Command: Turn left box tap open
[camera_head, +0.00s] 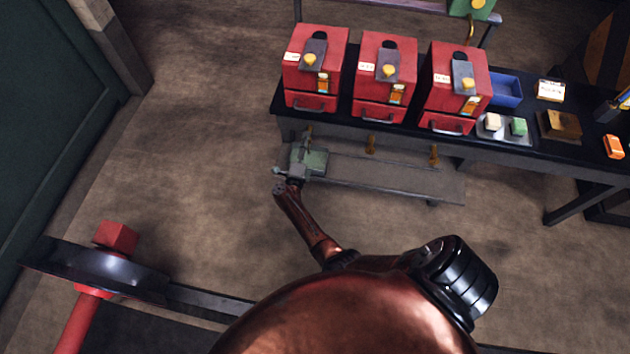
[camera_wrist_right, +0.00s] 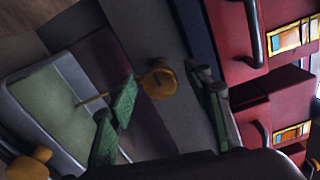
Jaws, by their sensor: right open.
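Three red boxes stand in a row on the black bench; the left one (camera_head: 314,65) has a brass tap (camera_head: 309,131) low in front of it. Similar taps sit below the middle box (camera_head: 370,145) and the right box (camera_head: 434,154). My right gripper (camera_head: 304,148) is open just in front of the left tap. In the right wrist view, a brass tap (camera_wrist_right: 158,82) shows between the green-padded fingertips (camera_wrist_right: 164,76), with nothing gripped. Whether a pad touches it is unclear. My left gripper is out of view.
A low grey shelf (camera_head: 390,180) runs under the taps. A blue bin (camera_head: 504,90), a tray with small blocks (camera_head: 504,128) and an orange item (camera_head: 613,146) lie on the bench to the right. A red post with a dark disc (camera_head: 95,268) stands at lower left.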

